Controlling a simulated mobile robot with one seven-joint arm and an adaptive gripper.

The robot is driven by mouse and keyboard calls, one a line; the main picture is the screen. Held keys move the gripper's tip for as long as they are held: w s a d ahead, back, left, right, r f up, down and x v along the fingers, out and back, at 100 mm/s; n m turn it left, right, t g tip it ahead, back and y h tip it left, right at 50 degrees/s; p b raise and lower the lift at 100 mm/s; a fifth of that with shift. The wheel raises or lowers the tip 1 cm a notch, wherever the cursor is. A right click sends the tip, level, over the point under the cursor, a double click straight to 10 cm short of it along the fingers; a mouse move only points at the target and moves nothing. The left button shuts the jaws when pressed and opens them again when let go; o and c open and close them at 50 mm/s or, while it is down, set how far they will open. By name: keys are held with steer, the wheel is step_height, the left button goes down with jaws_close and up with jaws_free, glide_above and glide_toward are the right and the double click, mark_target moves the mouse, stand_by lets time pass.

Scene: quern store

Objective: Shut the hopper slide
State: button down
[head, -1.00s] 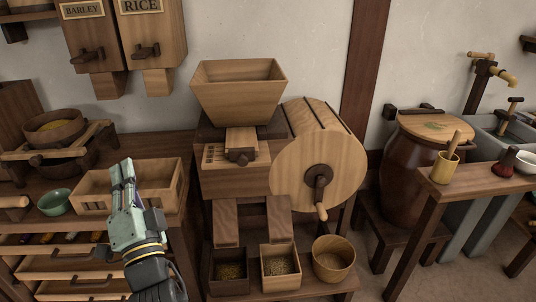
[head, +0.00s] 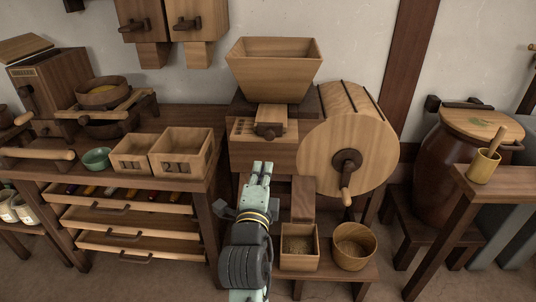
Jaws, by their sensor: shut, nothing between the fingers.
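The wooden hopper (head: 273,70) sits on top of the milling machine, flared and open at the top. Below it the slide (head: 271,112), a pale board with a dark knob (head: 269,130) at its front, sticks out toward me over a slotted wooden ledge. My gripper (head: 262,166) is shut and empty, pointing up in front of the machine. In the picture its fingertips are below the knob and apart from it. My gripper and arm hide part of the machine's lower front and the left chute.
A round drum (head: 345,142) with a crank handle (head: 346,180) stands right of the slide. A square bin (head: 299,248) and a round tub (head: 354,246) stand below. Wooden boxes (head: 183,155) and a green bowl (head: 96,158) are on the left bench.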

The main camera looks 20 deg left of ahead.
mark_target(268, 135)
steer(key=b+x, duration=0.1)
steer(key=x, duration=0.9)
steer(key=shift+w+a+r, duration=0.1)
steer(key=shift+w+r, duration=0.1)
steer(key=shift+w, duration=0.1)
steer(key=shift+w+a+f, duration=0.1)
steer(key=shift+w, duration=0.45)
steer(key=shift+w, duration=0.2)
steer(key=b+x, duration=0.2)
steer(key=x, duration=0.3)
steer(key=shift+s+a+f, duration=0.1)
steer(key=shift+a, duration=0.05)
steer(key=shift+r, duration=0.25)
